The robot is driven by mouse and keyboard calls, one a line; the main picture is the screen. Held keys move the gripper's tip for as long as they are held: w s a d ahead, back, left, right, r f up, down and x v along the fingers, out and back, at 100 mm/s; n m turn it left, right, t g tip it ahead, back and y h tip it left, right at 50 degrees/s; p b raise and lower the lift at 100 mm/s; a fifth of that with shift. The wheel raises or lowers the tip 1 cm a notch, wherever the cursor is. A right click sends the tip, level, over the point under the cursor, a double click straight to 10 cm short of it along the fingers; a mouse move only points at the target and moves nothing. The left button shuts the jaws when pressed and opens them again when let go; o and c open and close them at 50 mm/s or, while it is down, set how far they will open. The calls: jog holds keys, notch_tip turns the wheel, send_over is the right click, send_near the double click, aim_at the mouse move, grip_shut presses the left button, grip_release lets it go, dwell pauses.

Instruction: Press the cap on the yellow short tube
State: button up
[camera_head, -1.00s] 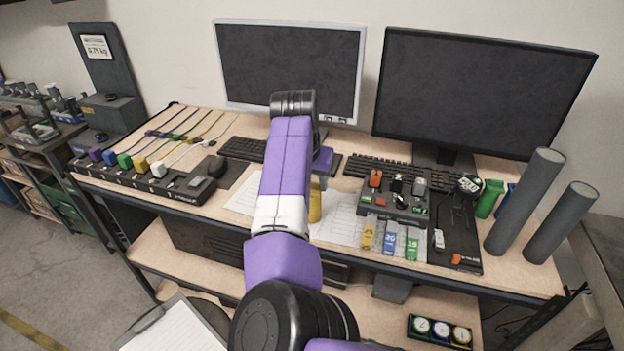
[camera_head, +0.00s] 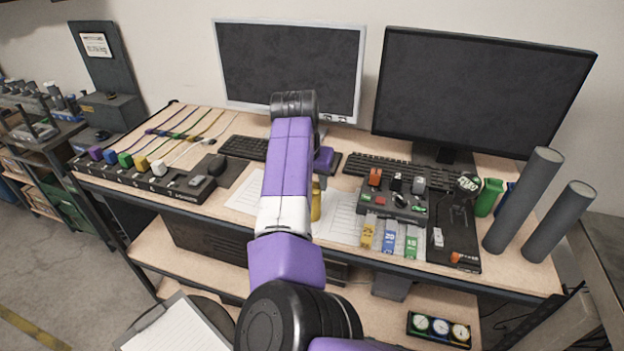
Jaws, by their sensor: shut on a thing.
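A yellow short tube (camera_head: 316,203) stands on the desk in the middle, just right of my purple and white forearm, which covers its left side. A purple part of my wrist shows above it, at the right edge of the forearm. My gripper's fingers are hidden behind my own arm. I cannot see what is between them, and no cap can be made out. Whether anything touches the tube's top is also hidden.
Two monitors (camera_head: 290,68) stand at the back. A control box (camera_head: 400,205) with switches, a green tube (camera_head: 488,197) and two tall grey tubes (camera_head: 525,200) are on the right. A black strip with coloured plugs (camera_head: 140,180) lies left. White paper (camera_head: 343,222) lies around the yellow tube.

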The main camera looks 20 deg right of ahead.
jog(key=o, duration=1.9)
jog(key=shift+r+p, duration=3)
jog(key=shift+r, duration=0.5)
grip_shut()
